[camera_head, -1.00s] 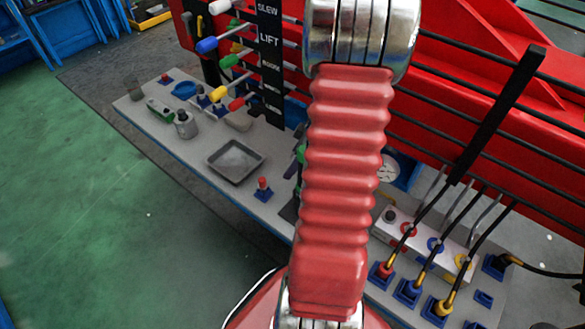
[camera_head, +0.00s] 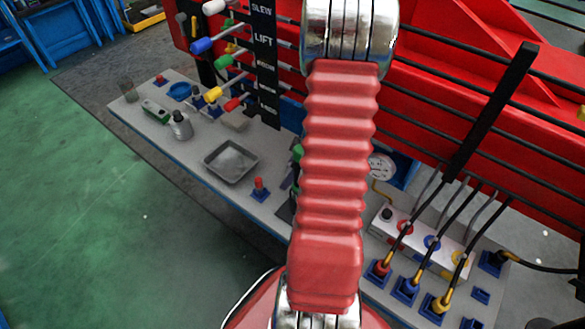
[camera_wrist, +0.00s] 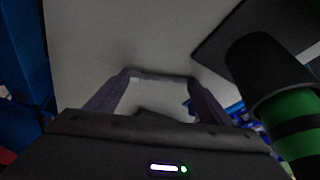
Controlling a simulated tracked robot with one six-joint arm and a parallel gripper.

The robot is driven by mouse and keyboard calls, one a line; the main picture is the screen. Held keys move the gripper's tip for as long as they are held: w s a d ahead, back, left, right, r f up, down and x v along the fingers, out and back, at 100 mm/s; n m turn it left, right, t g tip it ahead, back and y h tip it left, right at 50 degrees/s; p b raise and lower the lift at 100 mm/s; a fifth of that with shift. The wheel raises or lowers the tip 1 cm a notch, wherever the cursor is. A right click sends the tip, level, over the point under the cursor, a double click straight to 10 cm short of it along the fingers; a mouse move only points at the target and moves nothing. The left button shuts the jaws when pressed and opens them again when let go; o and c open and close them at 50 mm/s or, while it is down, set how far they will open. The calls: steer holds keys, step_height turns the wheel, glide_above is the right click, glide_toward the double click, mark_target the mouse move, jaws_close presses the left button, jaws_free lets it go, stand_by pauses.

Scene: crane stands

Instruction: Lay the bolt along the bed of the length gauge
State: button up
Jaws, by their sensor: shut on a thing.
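My gripper (camera_wrist: 162,84) shows in the wrist view, with a dark finger on each side. A thin grey bar (camera_wrist: 150,76) spans the gap between the fingertips. It looks like the bolt, held crosswise, but the picture is too dark to show its head or thread. A plain pale grey surface lies beyond the fingers. In the head view my red arm hides the gripper and whatever it holds. I cannot make out the length gauge for certain in either view.
A green and black cylinder (camera_wrist: 285,110) stands close right of the fingers. The grey bench (camera_head: 205,155) carries a shallow tray (camera_head: 231,161), a grey bottle (camera_head: 180,125) and a red-topped blue block (camera_head: 259,189). Levers hang over it; hoses (camera_head: 424,262) run at the right.

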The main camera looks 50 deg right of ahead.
steer(key=o, duration=1.1)
steer(key=v, duration=1.2)
